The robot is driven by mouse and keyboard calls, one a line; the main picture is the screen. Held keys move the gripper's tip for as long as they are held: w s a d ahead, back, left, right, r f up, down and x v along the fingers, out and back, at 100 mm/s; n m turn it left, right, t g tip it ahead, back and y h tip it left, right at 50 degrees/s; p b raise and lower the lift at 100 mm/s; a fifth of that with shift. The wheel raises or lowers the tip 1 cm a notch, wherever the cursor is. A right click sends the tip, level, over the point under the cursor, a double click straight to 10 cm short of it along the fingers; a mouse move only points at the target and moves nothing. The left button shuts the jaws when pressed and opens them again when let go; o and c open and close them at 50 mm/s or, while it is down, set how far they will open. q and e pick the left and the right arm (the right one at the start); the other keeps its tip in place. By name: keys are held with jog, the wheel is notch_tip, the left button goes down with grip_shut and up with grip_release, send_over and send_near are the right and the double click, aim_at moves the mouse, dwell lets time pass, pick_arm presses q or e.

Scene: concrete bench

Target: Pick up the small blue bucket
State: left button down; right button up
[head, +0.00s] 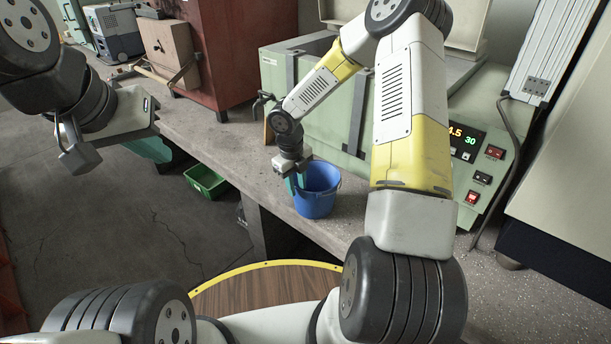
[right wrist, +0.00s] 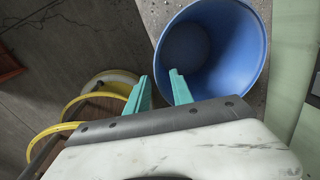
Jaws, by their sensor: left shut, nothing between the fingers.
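The small blue bucket (head: 319,196) stands upright on the concrete bench, near its front edge. In the right wrist view I look into the empty-looking bucket (right wrist: 222,75). My right gripper (head: 292,184) is at the bucket's left side, pointing down. In the right wrist view its two teal fingers (right wrist: 160,93) stand apart; one is outside the rim and the other overlaps the bucket's opening, with the near wall between them. I cannot tell whether either finger touches the wall. My left gripper (head: 78,158) is shut and empty, in the air left of the bench.
The concrete bench (head: 215,142) runs diagonally. A pale green machine (head: 315,85) with a lit display stands close behind the bucket. A red cabinet (head: 235,50) and a cardboard-brown box (head: 168,48) stand farther back. A green crate (head: 206,181) lies on the floor below.

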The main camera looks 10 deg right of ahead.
aim_at(299, 204)
jog(key=f, duration=0.5)
jog(key=d+f, duration=0.1)
jog(key=f, duration=0.2)
jog(key=shift+w+f, duration=0.15)
jog(key=shift+w, duration=0.25)
jog(key=shift+a, duration=0.1)
grip_shut()
dwell(0.9)
